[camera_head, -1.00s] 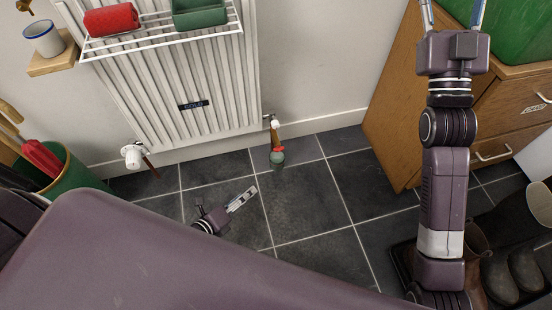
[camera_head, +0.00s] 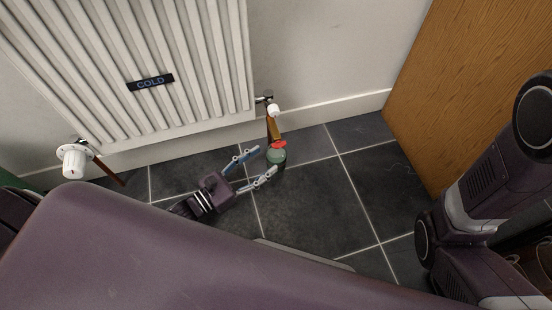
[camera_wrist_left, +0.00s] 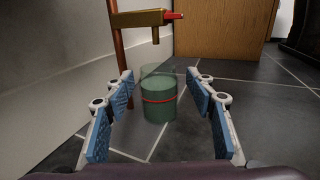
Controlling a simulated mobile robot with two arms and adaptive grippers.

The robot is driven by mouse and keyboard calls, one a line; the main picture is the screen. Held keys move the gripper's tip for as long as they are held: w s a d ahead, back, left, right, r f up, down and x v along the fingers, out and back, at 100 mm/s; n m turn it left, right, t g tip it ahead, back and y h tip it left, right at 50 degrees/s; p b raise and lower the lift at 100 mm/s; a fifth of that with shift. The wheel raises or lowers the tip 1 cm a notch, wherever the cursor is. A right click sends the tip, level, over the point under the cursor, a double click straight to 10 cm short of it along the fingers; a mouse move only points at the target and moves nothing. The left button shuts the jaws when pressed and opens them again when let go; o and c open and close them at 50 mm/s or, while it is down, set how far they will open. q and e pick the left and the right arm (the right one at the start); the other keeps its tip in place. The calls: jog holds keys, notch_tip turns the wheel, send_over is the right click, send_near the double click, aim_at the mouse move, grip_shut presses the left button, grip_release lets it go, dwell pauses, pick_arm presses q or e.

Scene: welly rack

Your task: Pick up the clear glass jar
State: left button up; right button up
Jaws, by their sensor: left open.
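The clear glass jar (camera_head: 277,157) stands upright on the dark floor tiles below a small brass tap, near the wall. In the left wrist view the jar (camera_wrist_left: 158,100) looks see-through at the top, with green lower down and a thin red band around it. My left gripper (camera_head: 266,160) is open, low over the floor, with its blue-padded fingers pointing at the jar. In the wrist view the jar appears between the two fingers and ahead of them, with no clear contact. My right arm shows at the right; its gripper is out of view.
The brass tap (camera_wrist_left: 145,18) with a red handle hangs just above the jar, beside a copper pipe (camera_wrist_left: 116,50). A white radiator (camera_head: 130,70) marked COLD is on the wall. A wooden cabinet (camera_head: 450,90) stands at right. The tiles right of the jar are clear.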

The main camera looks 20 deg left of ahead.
aim_at(269, 156)
pick_arm(q)
jog(key=b+x, duration=0.1)
jog(key=x, duration=0.1)
jog(key=b+x, duration=0.3)
jog(key=shift+w+f, duration=0.35)
jog(key=shift+w+d+r, duration=0.15)
jog(key=shift+w+d, duration=0.05)
jog(key=shift+w, duration=0.1)
jog(key=c, duration=1)
jog(key=shift+c, duration=0.8)
